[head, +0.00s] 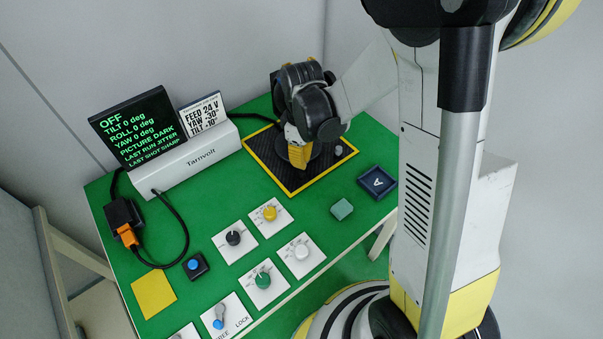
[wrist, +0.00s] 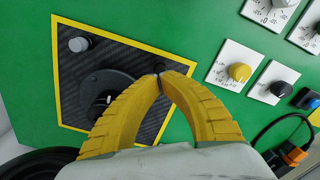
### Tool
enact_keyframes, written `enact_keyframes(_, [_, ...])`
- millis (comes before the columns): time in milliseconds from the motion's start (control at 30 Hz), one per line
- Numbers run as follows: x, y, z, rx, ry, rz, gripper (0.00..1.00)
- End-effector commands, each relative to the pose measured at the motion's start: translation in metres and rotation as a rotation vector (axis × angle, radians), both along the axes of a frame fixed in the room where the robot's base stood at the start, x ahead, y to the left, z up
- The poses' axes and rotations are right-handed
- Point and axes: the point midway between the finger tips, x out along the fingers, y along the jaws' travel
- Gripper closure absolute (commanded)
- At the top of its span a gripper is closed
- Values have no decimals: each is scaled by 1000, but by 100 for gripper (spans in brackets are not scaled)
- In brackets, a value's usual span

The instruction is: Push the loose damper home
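A black textured plate with a yellow border (head: 268,165) lies on the green table; it also shows in the wrist view (wrist: 150,118). A short grey round stub (head: 339,151) stands near one corner of the plate and shows in the wrist view (wrist: 79,44). A round black mount (wrist: 103,88) sits mid-plate, partly behind my finger. No label marks the damper; I cannot tell whether the stub is it or how far in it sits. My gripper (head: 299,165) is low over the plate.
A Tarnvolt console (head: 190,163) with a screen reading OFF stands at the back left. Dial plates (head: 269,213), a blue-topped button (head: 194,265) and a FREE/LOCK lever (head: 219,322) lie in front. A teal block (head: 342,209) and a navy tray marked A (head: 365,187) are right.

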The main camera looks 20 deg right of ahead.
Motion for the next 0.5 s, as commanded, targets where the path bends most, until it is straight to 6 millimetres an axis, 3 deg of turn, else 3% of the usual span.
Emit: enact_keyframes(500, [0, 0, -6, 0, 0, 0, 100])
